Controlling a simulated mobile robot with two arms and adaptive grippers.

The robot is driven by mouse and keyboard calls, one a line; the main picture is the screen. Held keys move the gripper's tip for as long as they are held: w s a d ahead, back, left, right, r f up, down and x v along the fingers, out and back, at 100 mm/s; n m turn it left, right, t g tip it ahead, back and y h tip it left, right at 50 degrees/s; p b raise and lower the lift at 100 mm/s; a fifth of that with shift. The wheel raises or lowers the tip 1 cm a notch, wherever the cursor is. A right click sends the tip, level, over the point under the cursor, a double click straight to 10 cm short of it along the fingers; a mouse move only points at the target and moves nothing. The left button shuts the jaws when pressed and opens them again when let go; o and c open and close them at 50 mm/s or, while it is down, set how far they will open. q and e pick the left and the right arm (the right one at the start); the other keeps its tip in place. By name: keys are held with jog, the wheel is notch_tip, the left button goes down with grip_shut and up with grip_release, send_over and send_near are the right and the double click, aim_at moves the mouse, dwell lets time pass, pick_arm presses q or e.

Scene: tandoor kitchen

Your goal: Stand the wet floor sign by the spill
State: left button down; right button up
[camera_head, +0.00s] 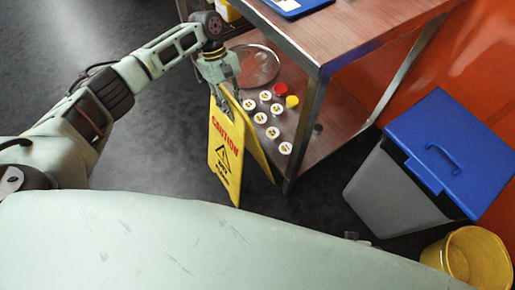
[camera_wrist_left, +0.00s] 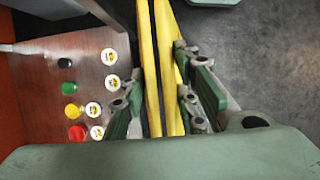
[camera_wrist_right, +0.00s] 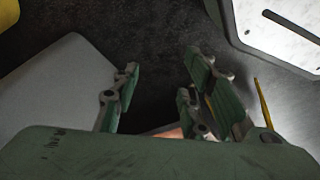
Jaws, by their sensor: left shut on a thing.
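The yellow wet floor sign (camera_head: 227,158) with "CAUTION" lettering hangs upright beside the table's lower shelf in the head view. My left gripper (camera_head: 219,80) is shut on its top edge. In the left wrist view, the sign's two yellow panels (camera_wrist_left: 160,60) run between the fingers of the left gripper (camera_wrist_left: 158,112). I cannot tell if the sign's feet touch the floor. My right gripper (camera_wrist_right: 155,85) shows only in its wrist view, with its fingers apart and nothing between them. No spill shows in these frames.
A wood-topped metal table (camera_head: 350,30) has a lower shelf with several small lidded jars (camera_head: 265,96) and a round tray (camera_head: 262,62). A grey bin with a blue lid (camera_head: 450,150) and a yellow bucket (camera_head: 478,258) stand at the right. Dark floor (camera_head: 150,170) is clear at the left.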

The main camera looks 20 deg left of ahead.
pick_arm(q)
jog(key=s+d+f, duration=0.3)
jog(key=s+d, duration=0.5)
jog(key=d, duration=0.3)
jog(key=shift+s+f+b, duration=0.15)
jog(key=shift+s+b, duration=0.25)
jog(key=shift+b, duration=0.05)
pick_arm(e)
jog(key=shift+w+r, duration=0.25)
jog(key=shift+r, duration=0.4)
jog(key=shift+w+r, duration=0.2)
jog(key=shift+r, duration=0.4)
pick_arm(q)
jog(key=c, duration=1.4)
grip_release()
jog(key=shift+f, duration=0.2)
pick_arm(e)
jog(key=shift+a+f, duration=0.1)
jog(key=shift+f, duration=0.15)
pick_arm(q)
jog(key=shift+o, duration=0.2)
jog(key=shift+r, duration=0.1)
pick_arm(e)
jog(key=shift+s, duration=0.1)
